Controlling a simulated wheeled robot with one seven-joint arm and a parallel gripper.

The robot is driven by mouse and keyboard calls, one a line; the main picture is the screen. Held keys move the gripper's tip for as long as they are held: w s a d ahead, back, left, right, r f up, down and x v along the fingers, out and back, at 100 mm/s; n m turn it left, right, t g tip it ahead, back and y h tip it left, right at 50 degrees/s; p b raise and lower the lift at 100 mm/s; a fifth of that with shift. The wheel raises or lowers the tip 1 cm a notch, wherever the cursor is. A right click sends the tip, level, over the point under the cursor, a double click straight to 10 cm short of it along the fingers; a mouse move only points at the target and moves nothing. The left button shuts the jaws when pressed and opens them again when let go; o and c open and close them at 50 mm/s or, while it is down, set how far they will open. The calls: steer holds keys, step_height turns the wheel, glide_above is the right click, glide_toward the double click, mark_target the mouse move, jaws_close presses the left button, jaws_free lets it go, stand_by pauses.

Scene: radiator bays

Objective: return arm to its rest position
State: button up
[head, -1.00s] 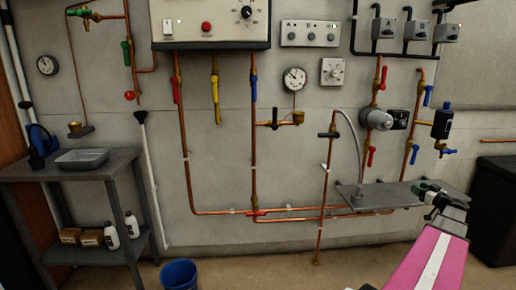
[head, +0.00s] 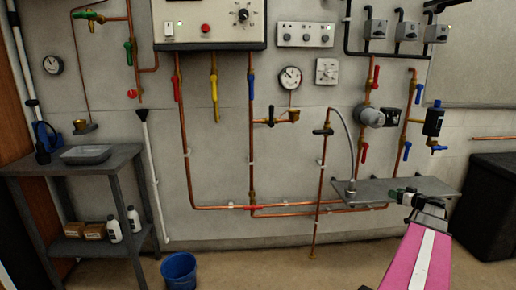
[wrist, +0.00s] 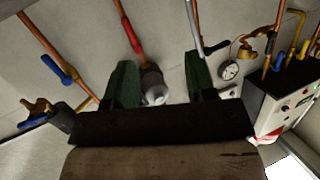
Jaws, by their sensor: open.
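My gripper (head: 398,194) is at the end of my pink arm with a white stripe, at the lower right of the head view. It appears in front of the grey shelf (head: 375,190) on the wall. In the wrist view its two green fingers (wrist: 160,84) stand apart with nothing held between them. A grey round pump (wrist: 153,86) shows behind the gap; I cannot tell how far off it is. The same pump is on the wall in the head view (head: 370,117).
Copper pipes with coloured valve handles run along the wall. A white control box (head: 210,22) hangs at the top. A grey metal stand (head: 72,168) is at left, a blue bucket (head: 179,270) on the floor, a dark bin (head: 487,205) at right. Floor near the bucket is clear.

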steer(key=s+a+f+g, duration=0.1)
steer(key=a+f+g, duration=0.25)
steer(key=a, duration=0.65)
steer(key=s+a+f+m+g, duration=0.1)
steer(key=s+a+f+g, duration=0.2)
steer(key=a, duration=0.6)
steer(key=a+f+g, duration=0.3)
steer(key=a+f, duration=0.1)
steer(key=a, duration=0.6)
steer(key=s+a+f+m+g+h, duration=0.1)
steer(key=s+a+f+g+h, duration=0.1)
steer(key=s+a, duration=0.5)
steer(key=s+a+f+m+g+h, duration=0.1)
steer(key=s+a+f+g+h, duration=0.2)
steer(key=s+a, duration=0.4)
steer(key=shift+s+a+h, duration=0.2)
steer(key=shift+a+h, duration=0.55)
steer(key=shift+h, duration=0.05)
steer(key=shift+f, duration=0.1)
